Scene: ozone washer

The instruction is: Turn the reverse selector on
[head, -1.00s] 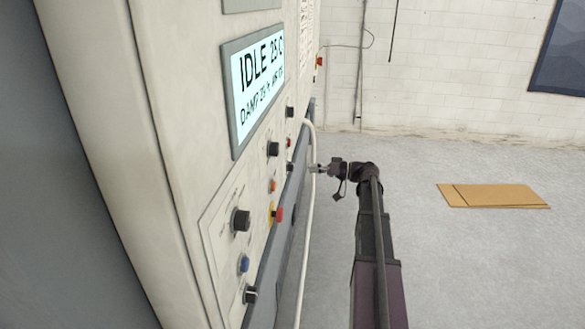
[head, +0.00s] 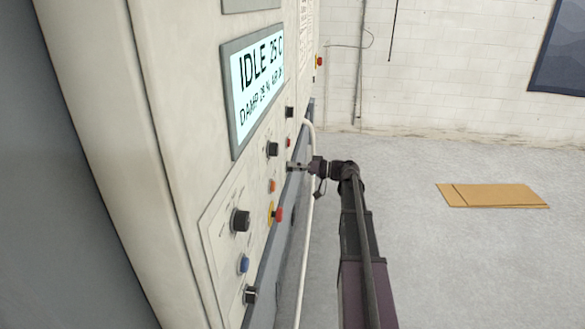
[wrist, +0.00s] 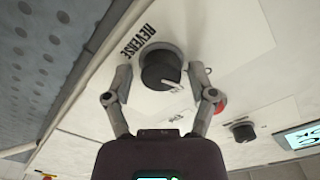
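The reverse selector (wrist: 158,71) is a round black knob with a pale pointer, beside the printed word REVERSE on the cream panel. In the wrist view its pointer faces the lower right. My gripper (wrist: 160,78) is open, with one finger on each side of the knob. I cannot tell whether either finger touches it. In the head view my gripper (head: 298,166) is at the panel face and largely hides the selector.
The panel holds a lit display (head: 258,88) reading IDLE, black knobs (head: 240,220), a blue button (head: 243,264) and a red button on yellow (head: 277,214). A white pipe (head: 308,200) runs along the machine's side. Flat cardboard (head: 492,196) lies on the open floor.

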